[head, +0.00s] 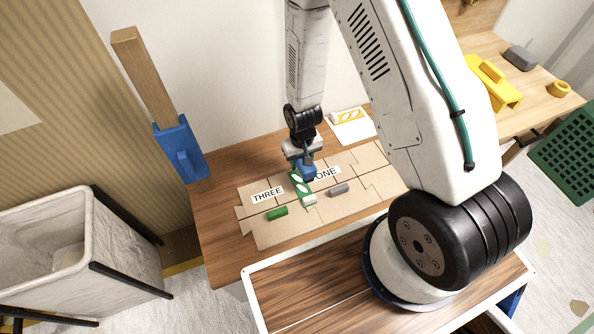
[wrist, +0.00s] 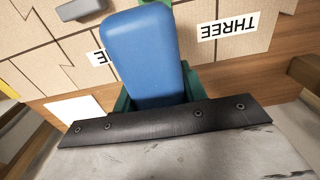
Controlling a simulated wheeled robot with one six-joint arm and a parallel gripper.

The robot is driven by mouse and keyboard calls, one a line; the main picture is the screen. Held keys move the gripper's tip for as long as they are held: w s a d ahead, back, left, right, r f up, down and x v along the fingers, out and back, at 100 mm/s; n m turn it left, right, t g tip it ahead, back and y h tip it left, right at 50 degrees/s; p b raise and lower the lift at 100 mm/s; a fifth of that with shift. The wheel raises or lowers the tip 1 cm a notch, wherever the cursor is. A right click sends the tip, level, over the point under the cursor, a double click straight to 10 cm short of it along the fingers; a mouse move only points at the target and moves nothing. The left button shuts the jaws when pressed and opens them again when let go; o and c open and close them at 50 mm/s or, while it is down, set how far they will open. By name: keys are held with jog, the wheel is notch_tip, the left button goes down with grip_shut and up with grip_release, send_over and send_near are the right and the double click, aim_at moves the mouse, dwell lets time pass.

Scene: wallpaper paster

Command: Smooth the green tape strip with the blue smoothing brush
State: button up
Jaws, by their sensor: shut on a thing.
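The blue smoothing brush (head: 308,171) is held in my gripper (head: 302,160), low over the board of tan panels. In the wrist view its rounded blue handle (wrist: 142,55) fills the middle, between green finger parts largely hidden behind it. The green tape strip (head: 296,184), with white leaf shapes, lies on the panels just beside and below the brush. I cannot tell whether the brush touches the strip; the brush's underside is hidden. In the wrist view the handle covers the strip's area.
The tan panels (head: 268,235) carry labels THREE (head: 267,194) and ONE (head: 327,173). A green roll (head: 278,213), a grey block (head: 339,190) and a whitish block (head: 310,199) lie near the strip. A white card (head: 352,131) is behind. A blue holder with a wooden post (head: 180,150) stands left.

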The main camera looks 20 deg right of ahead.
jog(key=shift+d+r, duration=0.1)
jog(key=shift+d, duration=0.35)
jog(key=shift+a, duration=0.1)
jog(key=shift+f, duration=3.25)
jog(key=shift+f, duration=1.25)
